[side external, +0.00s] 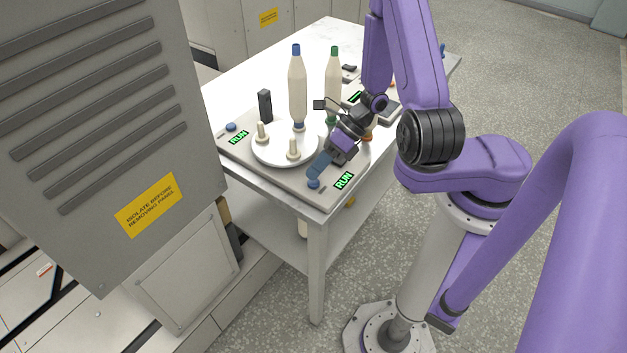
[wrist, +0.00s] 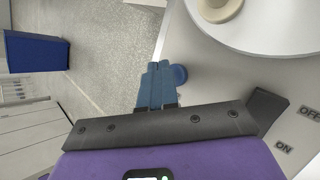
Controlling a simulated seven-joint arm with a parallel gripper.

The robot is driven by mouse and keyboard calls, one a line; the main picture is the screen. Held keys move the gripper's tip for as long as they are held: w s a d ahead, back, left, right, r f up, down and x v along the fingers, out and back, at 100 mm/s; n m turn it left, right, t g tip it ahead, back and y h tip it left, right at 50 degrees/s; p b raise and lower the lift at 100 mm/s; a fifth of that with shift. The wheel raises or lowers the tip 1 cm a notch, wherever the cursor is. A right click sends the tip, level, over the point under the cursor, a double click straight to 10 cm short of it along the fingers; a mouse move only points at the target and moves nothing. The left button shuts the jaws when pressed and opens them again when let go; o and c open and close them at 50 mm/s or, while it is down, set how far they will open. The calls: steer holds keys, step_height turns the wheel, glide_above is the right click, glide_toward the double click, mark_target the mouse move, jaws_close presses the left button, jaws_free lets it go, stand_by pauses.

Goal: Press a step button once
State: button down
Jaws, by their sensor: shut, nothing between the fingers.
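A blue round step button (side external: 313,184) sits at the front corner of the grey board, beside a lit green RUN display (side external: 343,180). My gripper (side external: 316,171) is shut and empty, its blue fingers angled down with the tips just above this button. In the wrist view the shut fingertips (wrist: 157,67) partly overlap the button (wrist: 180,75), which shows to their right. I cannot tell whether they touch it. A second blue button (side external: 231,127) is at the board's left corner, beside another RUN display (side external: 238,138).
A white round plate (side external: 268,156) with cream pegs lies just left of my gripper. A blue-tipped bobbin (side external: 297,88) and a green-tipped bobbin (side external: 333,75) stand behind. A dark post (side external: 265,105) is near the second button. A grey cabinet (side external: 110,130) stands left of the table.

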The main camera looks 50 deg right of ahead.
mark_target(317, 179)
steer(key=shift+r, duration=0.25)
steer(key=shift+r, duration=2.5)
stand_by(0.7)
